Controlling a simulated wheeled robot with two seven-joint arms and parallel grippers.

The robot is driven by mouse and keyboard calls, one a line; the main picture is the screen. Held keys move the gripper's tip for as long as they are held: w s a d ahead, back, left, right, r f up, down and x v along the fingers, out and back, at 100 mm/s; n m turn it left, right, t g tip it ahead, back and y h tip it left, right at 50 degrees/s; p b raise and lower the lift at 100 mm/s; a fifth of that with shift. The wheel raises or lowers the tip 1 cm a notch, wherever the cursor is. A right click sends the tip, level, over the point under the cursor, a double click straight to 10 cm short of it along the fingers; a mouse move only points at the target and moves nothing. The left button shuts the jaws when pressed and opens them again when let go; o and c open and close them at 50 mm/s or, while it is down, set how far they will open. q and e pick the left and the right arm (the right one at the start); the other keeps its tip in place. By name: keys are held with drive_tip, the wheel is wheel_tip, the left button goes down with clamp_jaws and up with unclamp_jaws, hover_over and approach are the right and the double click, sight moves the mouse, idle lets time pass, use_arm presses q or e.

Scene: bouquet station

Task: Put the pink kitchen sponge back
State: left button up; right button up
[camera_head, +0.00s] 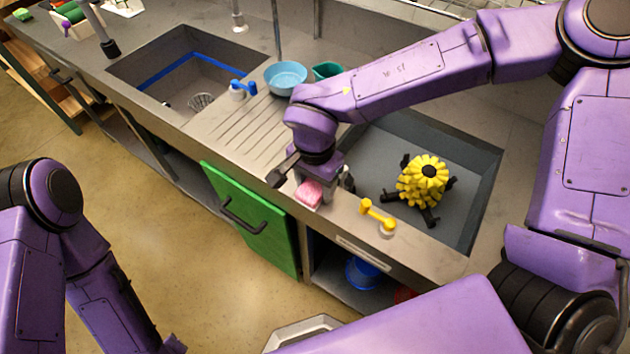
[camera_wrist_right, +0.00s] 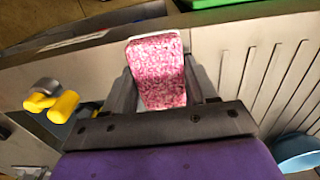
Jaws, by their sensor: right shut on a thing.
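The pink kitchen sponge (camera_head: 309,194) is held in my right gripper (camera_head: 322,190), low over the counter edge between the ribbed draining area and the right basin. In the right wrist view the sponge (camera_wrist_right: 157,72) sits between the two dark fingers (camera_wrist_right: 160,92), which are shut on its sides. I cannot tell whether its underside touches the counter. My left arm (camera_head: 70,250) is at the lower left; its gripper does not show.
A yellow tap (camera_head: 377,216) stands right of the sponge. The right basin (camera_head: 375,150) holds a yellow spiky thing (camera_head: 423,180). A blue bowl (camera_head: 285,77), a blue tap (camera_head: 243,89) and a left basin (camera_head: 180,65) are further back. A green door (camera_head: 253,217) is below the counter.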

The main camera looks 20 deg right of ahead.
sight(314, 183)
drive_tip(key=shift+f, duration=0.1)
drive_tip(key=o, duration=1)
wheel_tip(314, 183, up, 12)
drive_tip(key=shift+w+r, duration=0.1)
drive_tip(key=shift+r, duration=0.1)
